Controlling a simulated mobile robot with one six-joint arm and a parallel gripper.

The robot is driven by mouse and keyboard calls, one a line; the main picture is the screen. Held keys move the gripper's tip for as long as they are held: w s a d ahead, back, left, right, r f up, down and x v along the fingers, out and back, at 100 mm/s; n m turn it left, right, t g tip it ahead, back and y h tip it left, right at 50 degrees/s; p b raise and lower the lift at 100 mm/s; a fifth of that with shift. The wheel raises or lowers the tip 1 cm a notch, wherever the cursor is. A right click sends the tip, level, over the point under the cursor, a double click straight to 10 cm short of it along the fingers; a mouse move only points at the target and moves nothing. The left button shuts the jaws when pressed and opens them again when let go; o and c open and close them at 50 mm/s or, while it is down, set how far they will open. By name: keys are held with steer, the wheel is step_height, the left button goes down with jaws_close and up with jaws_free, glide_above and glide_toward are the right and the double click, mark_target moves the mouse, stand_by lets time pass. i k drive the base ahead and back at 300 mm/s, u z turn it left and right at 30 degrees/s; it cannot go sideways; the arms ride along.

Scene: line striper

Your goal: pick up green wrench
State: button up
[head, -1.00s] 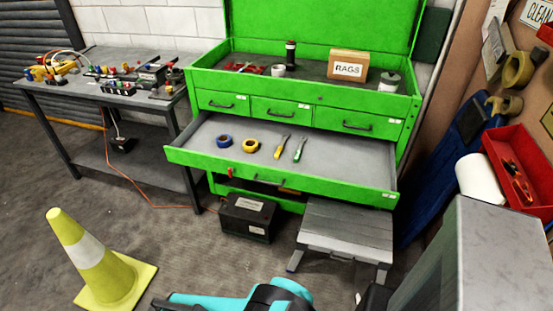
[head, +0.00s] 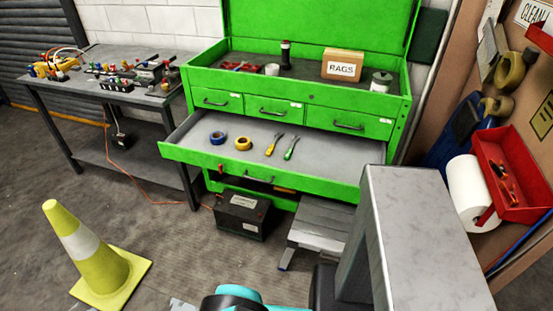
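The green wrench (head: 290,150), with a green handle and a metal head, lies in the open drawer of the green tool chest (head: 340,185). Its head points toward the back of the drawer. A similar tool with a yellow-orange handle (head: 271,150) lies just left of it, apart from it. Farther left in the drawer are a yellow tape roll (head: 243,143) and a blue tape roll (head: 217,138). My gripper is not in view. Only a teal and black part of my arm shows at the bottom edge, well in front of the drawer.
A grey step stool (head: 322,222) and a black battery-like box (head: 241,217) stand below the drawer. A yellow cone (head: 95,262) is at lower left. A cluttered workbench (head: 120,97) stands left. A large grey block fills the lower right. A red bin (head: 518,190) hangs on the right wall.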

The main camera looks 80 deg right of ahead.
mark_target(288, 156)
steer(key=u, duration=0.95)
steer(key=k, duration=1.3)
steer(key=z, duration=0.6)
steer(key=i, duration=0.15)
steer(key=z, duration=0.15)
